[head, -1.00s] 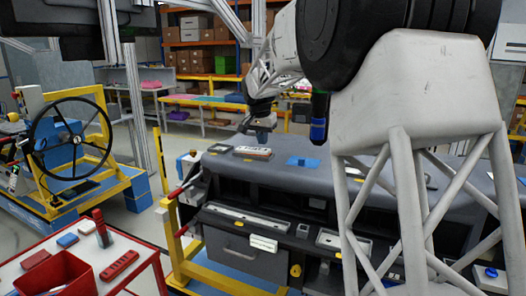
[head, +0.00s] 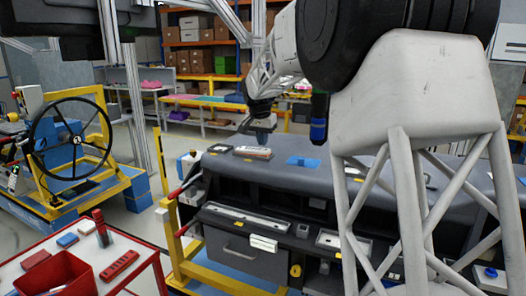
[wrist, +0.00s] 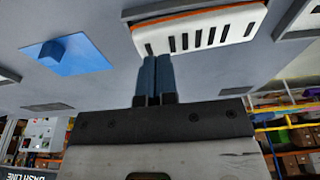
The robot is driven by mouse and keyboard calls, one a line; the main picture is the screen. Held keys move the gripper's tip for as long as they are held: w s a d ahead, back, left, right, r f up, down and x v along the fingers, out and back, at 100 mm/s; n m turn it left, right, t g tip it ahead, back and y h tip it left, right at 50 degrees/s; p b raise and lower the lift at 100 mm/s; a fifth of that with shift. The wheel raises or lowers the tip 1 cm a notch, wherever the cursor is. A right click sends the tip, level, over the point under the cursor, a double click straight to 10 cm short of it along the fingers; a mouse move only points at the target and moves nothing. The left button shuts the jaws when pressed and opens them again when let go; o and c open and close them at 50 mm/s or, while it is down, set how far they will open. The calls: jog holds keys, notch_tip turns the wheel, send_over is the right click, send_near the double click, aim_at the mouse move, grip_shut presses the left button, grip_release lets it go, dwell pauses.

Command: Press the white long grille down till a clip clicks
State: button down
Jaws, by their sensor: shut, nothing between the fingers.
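The white long grille (head: 252,152) lies on top of the grey dashboard (head: 345,175), near its left end. In the wrist view the grille (wrist: 215,32) shows a row of dark slots, with an orange strip along its far edge. My gripper (head: 262,141) is just above the grille in the head view. In the wrist view its two fingers (wrist: 157,62) are together with nothing between them, and their tips meet the grille's near edge toward its left end. I cannot tell whether they touch it. The clips are hidden.
A blue pad with a raised block (head: 303,161) lies right of the grille and also shows in the wrist view (wrist: 72,55). A dark-framed panel (wrist: 300,22) lies on the grille's other side. A red cart (head: 130,270) stands at front left.

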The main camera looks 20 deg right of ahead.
jog(key=shift+f, duration=1.2)
dwell(1.4)
dwell(0.5)
jog(key=shift+r, duration=4.1)
jog(key=shift+s+a, duration=0.25)
jog(key=shift+s, duration=0.35)
jog(key=s+a+f+n, duration=0.15)
jog(key=s+a, duration=0.35)
jog(key=s, duration=0.7)
jog(key=s+a+n, duration=0.3)
jog(key=s+a, duration=0.1)
jog(key=s, duration=0.8)
jog(key=s+a+f+n, duration=0.1)
jog(key=s+f, duration=0.3)
jog(key=s, duration=0.5)
jog(key=s+a+f+n+y, duration=0.1)
jog(key=s+a+f+n, duration=0.1)
jog(key=s+f, duration=0.3)
jog(key=s+a+f+n+t, duration=0.1)
jog(key=s+f, duration=0.3)
jog(key=s, duration=0.9)
jog(key=shift+a+f, duration=0.2)
jog(key=shift+a, duration=0.7)
